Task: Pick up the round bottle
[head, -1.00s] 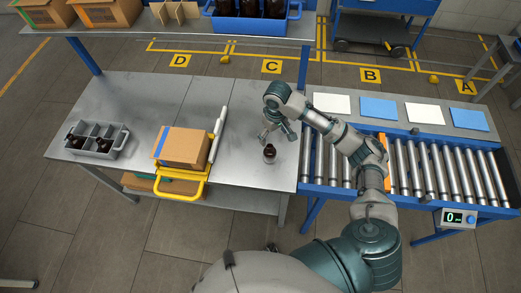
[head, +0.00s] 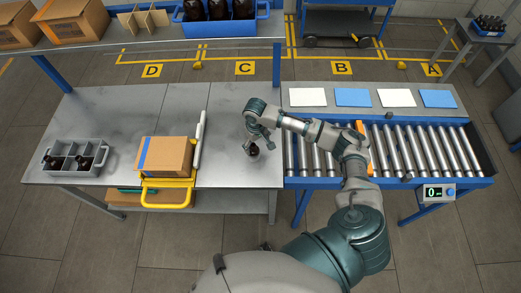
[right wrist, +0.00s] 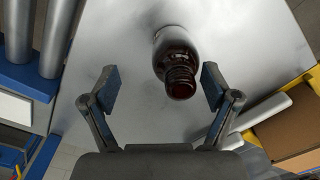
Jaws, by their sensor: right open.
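The round bottle (head: 254,149) is dark amber with a pale label and stands on the metal table (head: 230,110) near its right end. In the right wrist view the bottle (right wrist: 177,65) has its open neck toward the camera. My right gripper (head: 257,142) is just above and around the bottle's top in the head view. In the right wrist view its two fingers (right wrist: 158,88) are apart, one on each side of the bottle's neck, with gaps on both sides. The bottle's lower body is partly hidden. My left gripper is not in view.
A cardboard box (head: 165,156) sits on a yellow-handled carrier left of the bottle. A grey divided crate (head: 98,160) with dark bottles stands at the far left. The roller conveyor (head: 410,150) adjoins the table's right end. A shelf (head: 150,45) runs above the table's back.

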